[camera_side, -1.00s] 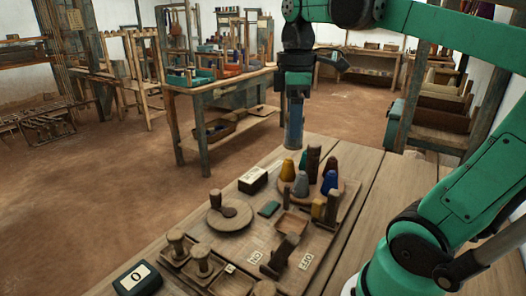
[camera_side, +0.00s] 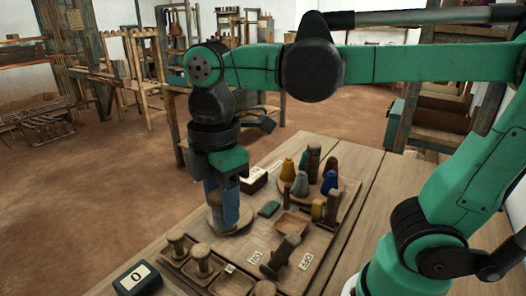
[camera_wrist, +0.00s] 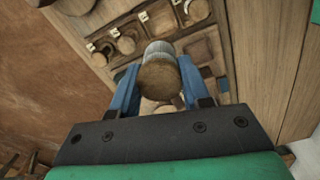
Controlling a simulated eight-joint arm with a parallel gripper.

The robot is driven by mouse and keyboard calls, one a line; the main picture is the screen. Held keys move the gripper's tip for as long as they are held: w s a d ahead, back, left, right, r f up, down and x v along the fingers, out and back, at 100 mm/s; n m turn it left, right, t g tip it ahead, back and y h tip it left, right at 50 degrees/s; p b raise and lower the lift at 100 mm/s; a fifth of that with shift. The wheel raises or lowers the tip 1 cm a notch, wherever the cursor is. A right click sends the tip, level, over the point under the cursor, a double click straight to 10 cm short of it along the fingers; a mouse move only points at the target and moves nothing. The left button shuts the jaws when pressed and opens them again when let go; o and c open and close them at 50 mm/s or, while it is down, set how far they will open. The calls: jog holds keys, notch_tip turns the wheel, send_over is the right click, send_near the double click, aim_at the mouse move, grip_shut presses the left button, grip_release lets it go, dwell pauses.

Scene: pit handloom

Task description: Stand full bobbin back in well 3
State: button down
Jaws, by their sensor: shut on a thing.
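In the wrist view my gripper (camera_wrist: 160,92) is shut on a bobbin (camera_wrist: 158,78) with a brown round wooden end and pale grey winding. In the side view my gripper (camera_side: 222,210) points down over the round wooden plate (camera_side: 240,222); the fingers hide the bobbin there. Whether the bobbin touches the plate cannot be told. The row of square wells lies at the front of the board. Brown bobbins stand in two wells, one (camera_side: 178,242) and its neighbour (camera_side: 203,259). The well beside them (camera_side: 232,284) looks empty.
Coloured cones (camera_side: 300,184) and dark posts stand on a round tray at the back right. A small square dish (camera_side: 291,224) and a tilted wooden block (camera_side: 284,252) sit right of my gripper. A black box reading 0 (camera_side: 137,280) lies at front left.

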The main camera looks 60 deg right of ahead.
notch_tip(320, 180, down, 15)
jog(key=shift+r, duration=0.15)
dwell(0.4)
jog(key=shift+c, duration=2.1)
grip_release()
notch_tip(320, 180, up, 12)
jog(key=shift+f, duration=0.15)
jog(key=shift+d+m, duration=0.2)
jog(key=shift+m, duration=0.1)
jog(key=w+d+f+m+t, duration=0.1)
jog(key=d+m+t, duration=0.6)
jog(key=m, duration=0.7)
jog(key=shift+w+d+f, duration=0.35)
jog(key=shift+w+d, duration=0.05)
jog(key=shift+w, duration=0.3)
